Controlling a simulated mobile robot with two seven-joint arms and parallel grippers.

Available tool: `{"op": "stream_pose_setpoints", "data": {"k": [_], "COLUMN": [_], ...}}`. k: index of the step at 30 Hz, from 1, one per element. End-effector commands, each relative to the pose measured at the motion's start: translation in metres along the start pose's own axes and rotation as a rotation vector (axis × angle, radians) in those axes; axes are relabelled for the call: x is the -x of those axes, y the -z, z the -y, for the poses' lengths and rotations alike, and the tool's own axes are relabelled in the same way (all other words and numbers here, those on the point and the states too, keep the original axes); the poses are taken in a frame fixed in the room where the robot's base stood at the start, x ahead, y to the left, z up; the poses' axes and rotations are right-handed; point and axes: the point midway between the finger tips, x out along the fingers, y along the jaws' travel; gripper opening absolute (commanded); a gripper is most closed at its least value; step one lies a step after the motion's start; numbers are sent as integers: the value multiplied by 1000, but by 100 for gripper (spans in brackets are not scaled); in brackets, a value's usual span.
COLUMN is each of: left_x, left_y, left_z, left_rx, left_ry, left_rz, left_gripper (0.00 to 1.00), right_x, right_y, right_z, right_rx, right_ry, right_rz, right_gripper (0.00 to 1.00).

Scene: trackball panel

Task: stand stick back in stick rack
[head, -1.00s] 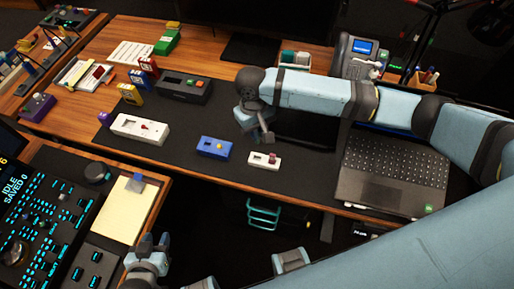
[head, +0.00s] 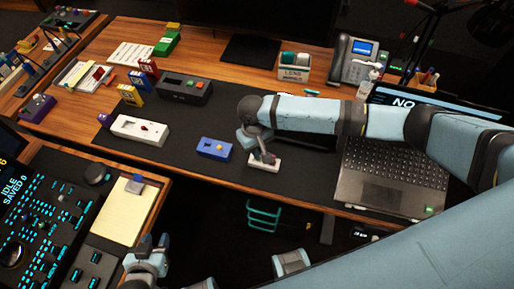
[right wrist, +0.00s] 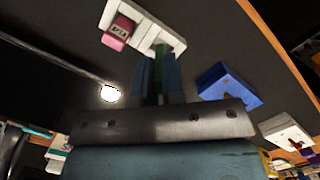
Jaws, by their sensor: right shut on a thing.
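The stick rack (head: 260,166) is a small white block near the front edge of the dark desk mat, partly hidden by my right gripper in the head view. In the right wrist view the rack (right wrist: 150,27) holds a pink stick (right wrist: 118,33) upright at one end. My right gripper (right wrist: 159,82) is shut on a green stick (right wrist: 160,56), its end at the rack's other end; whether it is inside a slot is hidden. In the head view my right gripper (head: 264,156) is right over the rack. My left gripper (head: 153,243) looks open and empty at the bottom.
A laptop (head: 390,175) is at right. A dark button box (head: 184,89) stands behind. A notepad (head: 120,212) lies on the console.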

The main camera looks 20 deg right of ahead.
Motion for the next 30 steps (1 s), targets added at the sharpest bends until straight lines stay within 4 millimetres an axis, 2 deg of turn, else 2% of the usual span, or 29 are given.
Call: {"op": "stream_pose_setpoints", "data": {"k": [5,6,8,9,17,20,23,30], "left_x": [1,0,0,0,0,-1,0,0], "left_y": [0,0,0,0,0,-2,0,0], "left_z": [0,0,0,0,0,0,0,0], "left_rx": [0,0,0,0,0,0,0,0], "left_ry": [0,0,-1,-1,-1,-1,-1,-1], "left_rz": [4,4,3,3,2,0,-1,-1], "left_gripper": [39,39,39,39,39,39,39,39], "right_x": [-5,-5,-5,-5,-4,2,19,72], "right_y": [0,1,1,1,1,0,1,0], "right_z": [0,0,0,0,0,0,0,0], "right_rx": [-1,-1,0,0,0,1,-1,0], "right_ry": [1,1,1,1,0,-1,2,2], "right_rz": [1,0,0,0,0,-2,-2,-3], "right_gripper": [0,18,32,35,35,35,35,35]}}
